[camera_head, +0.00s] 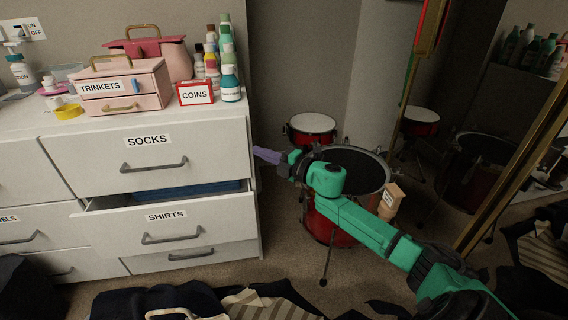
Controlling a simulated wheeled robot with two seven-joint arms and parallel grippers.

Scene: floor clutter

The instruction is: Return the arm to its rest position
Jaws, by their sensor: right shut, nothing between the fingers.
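My right arm, green and black, reaches in from the lower right toward the middle of the view. Its gripper (266,155) has purple fingers that point left, at the right end of the white dresser (205,139). The fingers are together and hold nothing. The fingertips look close to the dresser's side edge; I cannot tell whether they touch it. My left gripper is not in view.
The SHIRTS drawer (170,224) is partly open, with blue cloth (185,191) inside. Drums (352,168) stand behind my arm. A gold-framed mirror (520,140) leans at the right. Dark and striped clothes (270,302) cover the floor in front.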

